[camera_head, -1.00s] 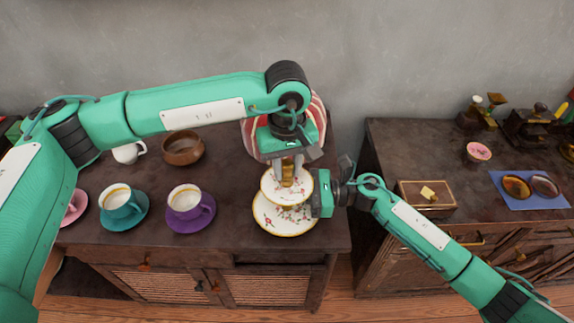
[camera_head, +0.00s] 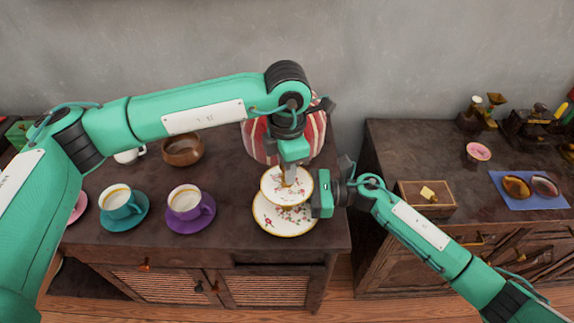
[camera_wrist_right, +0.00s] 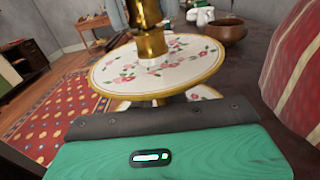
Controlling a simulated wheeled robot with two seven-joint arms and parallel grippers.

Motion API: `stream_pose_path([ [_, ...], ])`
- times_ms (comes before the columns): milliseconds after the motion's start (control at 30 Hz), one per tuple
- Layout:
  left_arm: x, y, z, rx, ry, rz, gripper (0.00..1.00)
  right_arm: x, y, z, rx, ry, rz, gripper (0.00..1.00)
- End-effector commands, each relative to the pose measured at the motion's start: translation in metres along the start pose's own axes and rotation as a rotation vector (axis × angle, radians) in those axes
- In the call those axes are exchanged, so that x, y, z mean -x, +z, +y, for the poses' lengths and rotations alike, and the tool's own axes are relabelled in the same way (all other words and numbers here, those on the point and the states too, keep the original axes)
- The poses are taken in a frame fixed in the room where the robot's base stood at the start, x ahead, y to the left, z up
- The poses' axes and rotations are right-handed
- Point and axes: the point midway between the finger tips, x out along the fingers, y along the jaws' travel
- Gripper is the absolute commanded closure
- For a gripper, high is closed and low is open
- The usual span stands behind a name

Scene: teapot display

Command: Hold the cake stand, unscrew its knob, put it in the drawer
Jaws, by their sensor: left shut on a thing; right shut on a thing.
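The two-tier cake stand stands upright near the right end of the left cabinet, with floral, gold-rimmed upper plate (camera_head: 272,188) and lower plate (camera_head: 285,225). In the right wrist view, its gold knob (camera_wrist_right: 152,45) rises above the upper plate (camera_wrist_right: 165,70). My left gripper (camera_head: 290,174) points down from above and is shut on the knob. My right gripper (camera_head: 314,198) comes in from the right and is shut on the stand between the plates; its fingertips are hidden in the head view.
A purple cup (camera_head: 187,203) and teal cup (camera_head: 118,202) on saucers stand left of the stand. A brown bowl (camera_head: 183,150) and a red-striped object (camera_head: 258,143) are behind. The right dresser holds a wooden box (camera_head: 425,210) and blue mat (camera_head: 530,200); a gap separates the furniture.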

Motion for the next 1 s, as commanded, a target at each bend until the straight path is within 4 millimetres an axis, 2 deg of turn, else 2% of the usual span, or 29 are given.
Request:
stream_pose_path([
  [1000,0.0011,0.0001,0.0006,1.680,-0.002,-0.001,1.00,-0.0005,0.0001,0.0007,0.001,0.002,0.000,1.00],
])
